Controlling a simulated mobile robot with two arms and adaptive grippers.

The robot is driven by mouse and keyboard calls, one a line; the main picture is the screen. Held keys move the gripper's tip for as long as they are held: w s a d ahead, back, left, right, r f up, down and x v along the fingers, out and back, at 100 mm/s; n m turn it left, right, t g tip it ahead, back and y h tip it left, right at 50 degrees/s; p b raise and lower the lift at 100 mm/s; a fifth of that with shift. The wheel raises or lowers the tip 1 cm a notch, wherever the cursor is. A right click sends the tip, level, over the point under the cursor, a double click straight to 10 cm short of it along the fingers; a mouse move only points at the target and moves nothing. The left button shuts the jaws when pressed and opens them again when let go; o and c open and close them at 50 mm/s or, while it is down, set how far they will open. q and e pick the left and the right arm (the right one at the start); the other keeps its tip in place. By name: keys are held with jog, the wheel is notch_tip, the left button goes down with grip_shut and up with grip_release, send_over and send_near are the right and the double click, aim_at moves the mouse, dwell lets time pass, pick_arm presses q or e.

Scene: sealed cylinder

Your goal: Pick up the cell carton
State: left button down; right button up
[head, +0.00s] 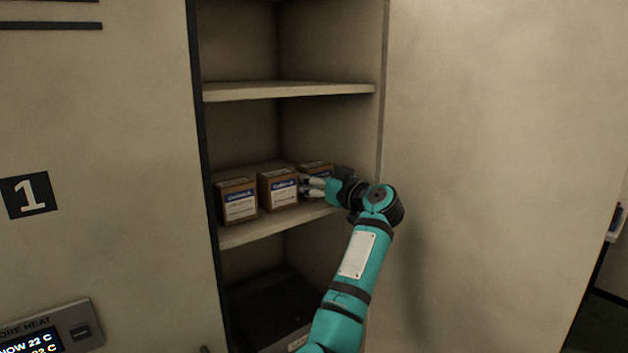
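Three brown cartons with blue-and-white labels stand side by side on the middle shelf: a left carton (238,201), a middle carton (278,188) and a right carton (315,168). The label print is too small to read surely, so I cannot tell which one is the cell carton. My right gripper (305,187) reaches in from the right, in front of the right carton and close beside the middle carton's right side. Its pale fingers are apart, with nothing visible between them. It hides much of the right carton. Whether it touches a carton is unclear. My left gripper is out of view.
The cartons' shelf (262,231) has another shelf (290,91) above it and a dark box (270,308) in the bay below. The cabinet's side walls stand close on both sides. A display panel (45,335) is at lower left.

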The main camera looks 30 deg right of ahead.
jog(key=c, duration=0.8)
jog(key=shift+o, duration=0.2)
